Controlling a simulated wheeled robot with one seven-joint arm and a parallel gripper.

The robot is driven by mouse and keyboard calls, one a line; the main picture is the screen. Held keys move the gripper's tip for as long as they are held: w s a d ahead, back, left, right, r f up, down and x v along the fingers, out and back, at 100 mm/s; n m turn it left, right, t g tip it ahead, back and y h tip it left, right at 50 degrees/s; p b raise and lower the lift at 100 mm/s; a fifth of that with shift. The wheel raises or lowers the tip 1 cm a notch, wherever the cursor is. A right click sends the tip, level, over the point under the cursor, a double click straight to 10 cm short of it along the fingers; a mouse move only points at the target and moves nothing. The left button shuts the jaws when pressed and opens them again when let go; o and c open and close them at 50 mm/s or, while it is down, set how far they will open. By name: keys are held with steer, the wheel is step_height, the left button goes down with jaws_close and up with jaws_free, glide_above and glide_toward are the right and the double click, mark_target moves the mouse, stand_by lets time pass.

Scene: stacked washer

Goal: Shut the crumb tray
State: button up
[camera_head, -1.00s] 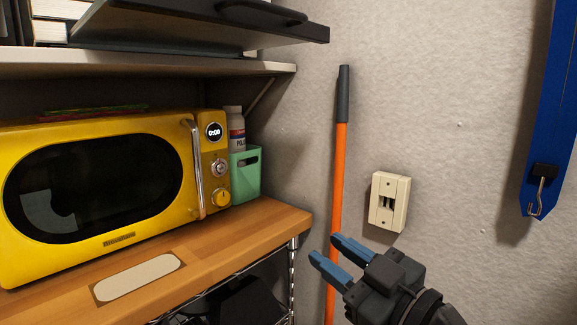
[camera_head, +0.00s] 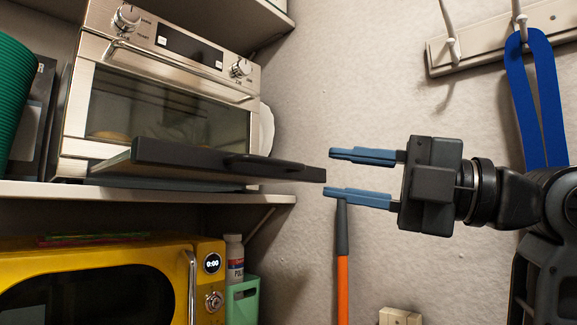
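The crumb tray (camera_head: 212,160) is a dark, flat panel with a black front edge and a raised handle (camera_head: 262,164). It sticks out from the bottom of the silver toaster oven (camera_head: 165,95) on the upper shelf, so it is pulled out. My gripper (camera_head: 342,174) is to the right of the tray, its two blue fingers pointing left and spread apart. Nothing is between the fingers. The tray's right front corner appears close to the fingertips, but I cannot tell the depth gap.
A yellow microwave (camera_head: 90,285) stands below the shelf (camera_head: 140,191), beside a mint-green bin (camera_head: 243,300) with a bottle. An orange-handled pole (camera_head: 342,285) leans against the wall below my gripper. A blue strap (camera_head: 535,95) hangs from a hook rail at right. A green ribbed container (camera_head: 14,105) stands at left.

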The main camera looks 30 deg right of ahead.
mark_target(281, 164)
steer(key=p+x, duration=0.2)
steer(key=x, duration=0.5)
steer(key=shift+w+a+r, duration=0.2)
steer(key=shift+a, duration=0.15)
jaws_close()
stand_by(1.2)
